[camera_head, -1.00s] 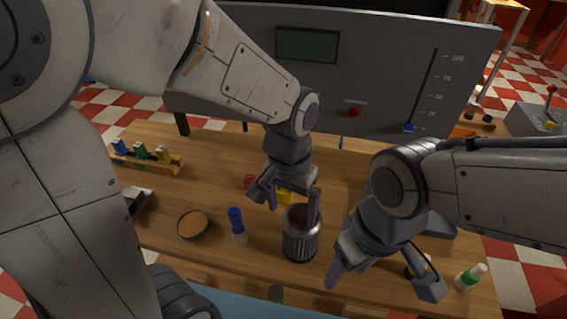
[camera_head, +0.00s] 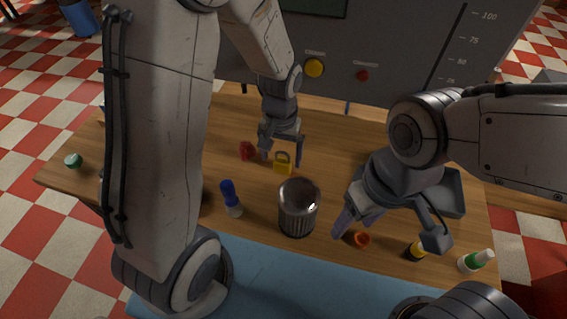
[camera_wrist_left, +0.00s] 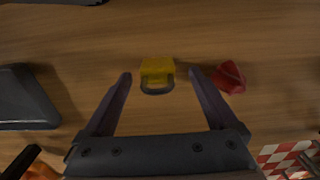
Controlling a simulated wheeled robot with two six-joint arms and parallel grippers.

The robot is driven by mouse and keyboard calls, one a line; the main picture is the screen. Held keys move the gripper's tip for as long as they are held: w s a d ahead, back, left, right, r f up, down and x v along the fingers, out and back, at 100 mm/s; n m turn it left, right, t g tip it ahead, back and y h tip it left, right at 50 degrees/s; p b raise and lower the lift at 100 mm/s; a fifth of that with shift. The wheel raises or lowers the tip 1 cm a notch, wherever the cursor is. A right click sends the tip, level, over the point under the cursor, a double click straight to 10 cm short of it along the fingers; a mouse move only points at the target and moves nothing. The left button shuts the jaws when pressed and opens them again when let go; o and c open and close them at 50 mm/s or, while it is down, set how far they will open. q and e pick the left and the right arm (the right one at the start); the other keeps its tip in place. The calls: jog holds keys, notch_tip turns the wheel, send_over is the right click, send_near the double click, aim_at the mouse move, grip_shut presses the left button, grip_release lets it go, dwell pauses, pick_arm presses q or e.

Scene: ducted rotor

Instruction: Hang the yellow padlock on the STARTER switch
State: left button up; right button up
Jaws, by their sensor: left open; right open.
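The yellow padlock (camera_head: 283,168) stands or lies on the wooden table, its shackle showing; it also shows in the left wrist view (camera_wrist_left: 157,69). My left gripper (camera_head: 282,160) is open at the padlock, and its fingers (camera_wrist_left: 160,77) are spread to either side of it, with gaps visible on both sides. My right gripper (camera_head: 388,232) is open and empty over the table's front right. The grey panel (camera_head: 410,50) behind the table has a yellow round control (camera_head: 314,67) and a red one (camera_head: 362,75). Their labels are unreadable, so I cannot tell which is STARTER.
A red object (camera_head: 247,151) lies close beside the left gripper, also in the wrist view (camera_wrist_left: 230,77). A dark metal cup (camera_head: 298,208) and a blue-capped bottle (camera_head: 231,198) stand nearer. An orange ring (camera_head: 362,239) and small bottles (camera_head: 477,261) are at front right.

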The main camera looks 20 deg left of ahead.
aim_at(282, 161)
pick_arm(q)
jog(key=shift+d+f, duration=0.1)
jog(key=shift+f, duration=1.45)
jog(key=shift+w, duration=0.1)
grip_shut()
jog(key=shift+r, duration=5.1)
